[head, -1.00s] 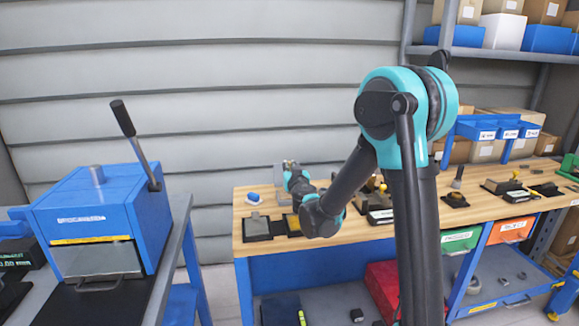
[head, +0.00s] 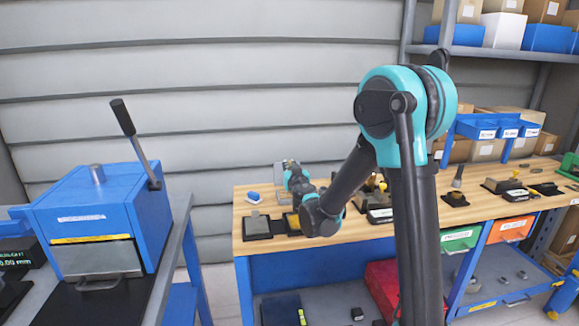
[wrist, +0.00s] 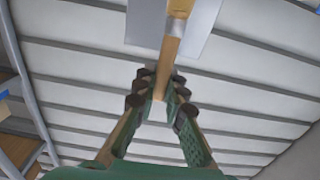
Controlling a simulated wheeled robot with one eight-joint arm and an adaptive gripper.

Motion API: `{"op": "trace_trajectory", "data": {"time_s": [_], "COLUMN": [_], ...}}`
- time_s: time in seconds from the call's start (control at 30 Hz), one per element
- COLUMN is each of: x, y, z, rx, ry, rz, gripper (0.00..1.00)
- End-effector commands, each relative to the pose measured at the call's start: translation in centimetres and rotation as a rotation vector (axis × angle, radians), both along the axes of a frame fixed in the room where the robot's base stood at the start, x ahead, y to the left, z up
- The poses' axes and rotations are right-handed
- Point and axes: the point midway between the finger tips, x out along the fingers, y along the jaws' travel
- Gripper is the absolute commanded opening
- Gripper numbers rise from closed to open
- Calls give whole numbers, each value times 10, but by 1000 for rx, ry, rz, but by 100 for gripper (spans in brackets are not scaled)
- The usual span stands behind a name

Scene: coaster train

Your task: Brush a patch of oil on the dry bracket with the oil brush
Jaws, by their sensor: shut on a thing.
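My gripper (wrist: 160,98) is shut on the wooden handle of the oil brush (wrist: 167,75), whose light metal band (wrist: 172,52) shows above the fingertips in the wrist view. The brush runs on to the top edge of that view. A flat grey panel (wrist: 198,28) lies behind it; I cannot tell whether this is the dry bracket or whether the brush touches it. In the head view my gripper is over the left part of the bench, partly hidden by my own arm, and the brush cannot be made out. A grey plate on a dark base (head: 256,226) stands nearby on the bench.
The wooden bench (head: 335,236) carries several small fixtures towards its right end. A blue and white item (head: 253,197) lies at its back left. A blue machine with a lever (head: 100,220) stands on a separate table at left. The ribbed wall is close behind the bench.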

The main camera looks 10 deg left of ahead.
Motion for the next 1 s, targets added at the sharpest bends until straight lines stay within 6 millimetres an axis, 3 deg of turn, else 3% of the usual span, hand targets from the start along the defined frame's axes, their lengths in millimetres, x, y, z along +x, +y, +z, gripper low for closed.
{"op": "trace_trajectory", "data": {"time_s": [0.17, 1.0], "x": [0, 0], "y": [0, 0], "z": [3, 63], "rx": [1, 0], "ry": [0, 0], "rz": [0, 0], "gripper": [0, 0]}}
